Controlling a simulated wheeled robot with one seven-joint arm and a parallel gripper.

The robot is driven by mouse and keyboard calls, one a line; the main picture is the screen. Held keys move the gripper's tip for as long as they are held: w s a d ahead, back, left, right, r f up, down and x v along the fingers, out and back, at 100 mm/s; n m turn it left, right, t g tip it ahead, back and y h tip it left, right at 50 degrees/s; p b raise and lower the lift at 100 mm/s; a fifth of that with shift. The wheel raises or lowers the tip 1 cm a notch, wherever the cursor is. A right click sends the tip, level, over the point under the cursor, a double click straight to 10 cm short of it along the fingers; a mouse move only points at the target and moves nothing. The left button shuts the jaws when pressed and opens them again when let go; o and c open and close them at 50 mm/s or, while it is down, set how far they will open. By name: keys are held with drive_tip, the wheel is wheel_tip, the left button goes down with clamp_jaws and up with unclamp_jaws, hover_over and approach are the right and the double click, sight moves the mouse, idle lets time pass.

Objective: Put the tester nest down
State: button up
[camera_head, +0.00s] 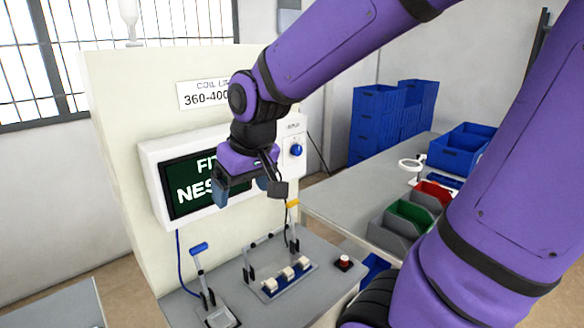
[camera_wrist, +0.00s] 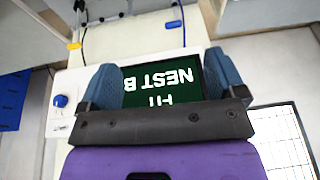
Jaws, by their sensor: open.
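My gripper (camera_head: 245,190) is open and empty. It hangs in front of the green display, above the bench. In the wrist view its two blue fingers (camera_wrist: 162,65) stand wide apart with nothing between them. On the bench below are two lever fixtures; I cannot tell which is called the tester nest. The right one (camera_head: 282,278) has a blue base, several pale blocks and an upright lever with a yellow grip (camera_head: 292,204). The left one (camera_head: 216,316) is a grey block with an upright blue-gripped lever (camera_head: 198,248). The yellow grip also shows in the wrist view (camera_wrist: 74,45).
The display (camera_head: 192,181), with partly hidden text, is on the pale tester panel (camera_head: 120,110). A blue knob (camera_head: 296,150) is to its right. A red button (camera_head: 344,262) sits on the bench. Blue, red and green bins (camera_head: 408,213) stand on the right table.

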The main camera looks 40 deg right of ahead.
drive_tip(key=s+d+r+t, duration=0.1)
drive_tip(key=s+d+r, duration=0.1)
drive_tip(key=s+r, duration=0.5)
drive_tip(key=s, duration=0.4)
drive_tip(key=shift+t+h, duration=0.3)
drive_tip(key=shift+f, duration=0.1)
idle(1.5)
